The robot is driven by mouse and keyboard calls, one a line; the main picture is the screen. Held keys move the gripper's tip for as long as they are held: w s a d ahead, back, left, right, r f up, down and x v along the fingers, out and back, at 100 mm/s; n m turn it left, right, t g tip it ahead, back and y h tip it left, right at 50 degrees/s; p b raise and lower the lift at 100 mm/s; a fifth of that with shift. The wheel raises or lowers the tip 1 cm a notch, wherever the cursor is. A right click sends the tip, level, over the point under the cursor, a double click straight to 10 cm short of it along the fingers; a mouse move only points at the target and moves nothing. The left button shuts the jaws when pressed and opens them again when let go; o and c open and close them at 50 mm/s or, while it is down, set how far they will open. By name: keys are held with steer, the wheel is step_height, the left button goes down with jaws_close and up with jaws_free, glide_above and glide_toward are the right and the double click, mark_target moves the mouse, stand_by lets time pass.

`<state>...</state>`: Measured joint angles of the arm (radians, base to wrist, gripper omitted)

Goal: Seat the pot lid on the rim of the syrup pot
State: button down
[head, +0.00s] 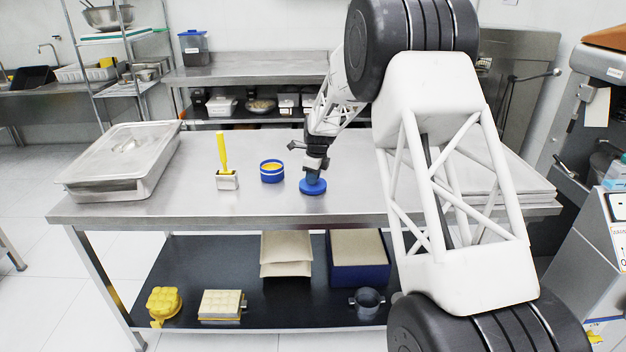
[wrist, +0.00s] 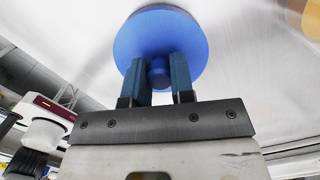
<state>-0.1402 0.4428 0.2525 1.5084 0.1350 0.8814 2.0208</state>
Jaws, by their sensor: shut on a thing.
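The blue round pot lid (head: 312,187) is at the lower end of my gripper (head: 314,172), low over the steel table or touching it; I cannot tell which. In the wrist view my gripper (wrist: 160,82) is shut on the knob of the lid (wrist: 160,35), whose disc spreads beyond the fingertips. The pot is not clearly seen in the wrist view.
A white holder (head: 227,180) with an upright yellow-handled tool (head: 222,150) stands left of the pot. A lidded steel pan (head: 125,165) fills the left end of the steel table (head: 270,207). The tabletop between lid and pot is clear. Several items lie on the dark lower shelf (head: 220,265).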

step_height(320, 180, up, 3)
steer(key=shift+f, duration=0.1)
steer(key=s+d+r, duration=0.1)
steer(key=s+d, duration=0.1)
steer(key=s, duration=1.3)
steer(key=shift+s+d+r, duration=0.25)
steer(key=shift+s+r, duration=0.05)
steer(key=shift+s, duration=0.1)
steer(key=shift+w, duration=0.1)
steer(key=w+a+r, duration=0.3)
steer(key=w+a, duration=0.5)
steer(key=w, duration=0.3)
steer(key=w+a+r, duration=0.3)
steer(key=w+a, duration=0.6)
steer(key=w, duration=0.3)
steer(key=shift+w+a+r, duration=0.25)
steer(key=shift+w, duration=0.05)
steer(key=shift+f, duration=2.5)
stand_by(0.6)
